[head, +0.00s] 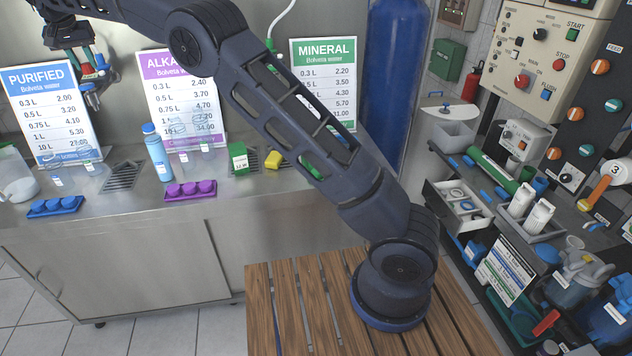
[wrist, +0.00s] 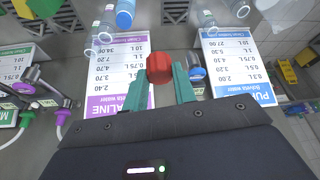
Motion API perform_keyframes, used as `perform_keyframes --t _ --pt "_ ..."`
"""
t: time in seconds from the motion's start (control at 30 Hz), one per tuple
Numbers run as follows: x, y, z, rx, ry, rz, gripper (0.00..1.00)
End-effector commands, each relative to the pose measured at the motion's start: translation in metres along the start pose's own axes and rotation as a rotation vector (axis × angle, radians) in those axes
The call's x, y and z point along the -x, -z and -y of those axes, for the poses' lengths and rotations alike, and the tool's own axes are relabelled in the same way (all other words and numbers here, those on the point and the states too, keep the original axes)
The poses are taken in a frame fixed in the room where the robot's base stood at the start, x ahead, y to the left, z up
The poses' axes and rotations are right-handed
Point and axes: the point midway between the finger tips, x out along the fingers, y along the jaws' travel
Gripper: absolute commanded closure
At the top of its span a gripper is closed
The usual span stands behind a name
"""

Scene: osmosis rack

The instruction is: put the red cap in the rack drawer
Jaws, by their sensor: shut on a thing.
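The red cap (wrist: 160,68) is held between the two teal fingers of my gripper (wrist: 161,82) in the wrist view. In the head view my gripper (head: 90,66) is at the upper left, raised above the steel counter in front of the purified water sign, with a bit of red at its fingers. The rack drawer (head: 433,200) is at the right of the head view, pulled open, with several small items inside. My gripper is far to the left of the drawer.
The steel counter (head: 120,205) carries a blue bottle (head: 157,152), a blue cap tray (head: 55,206), a purple cap tray (head: 190,191) and a yellow sponge (head: 273,160). White bottles (head: 521,200) stand in a grey bin beside the drawer. A wooden slatted surface (head: 290,300) is below my arm.

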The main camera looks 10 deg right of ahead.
Motion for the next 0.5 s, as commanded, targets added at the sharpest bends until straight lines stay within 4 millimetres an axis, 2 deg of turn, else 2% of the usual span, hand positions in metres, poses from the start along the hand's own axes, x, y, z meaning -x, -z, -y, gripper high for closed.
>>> perform_keyframes --t 0.33,0.43,0.5 --pt "-0.012 0.031 -0.059 -0.11 -0.054 0.003 0.94" --pt "-0.017 0.043 -0.086 -0.159 -0.077 0.003 0.94" --pt "-0.02 0.054 -0.111 -0.205 -0.098 0.003 0.94"
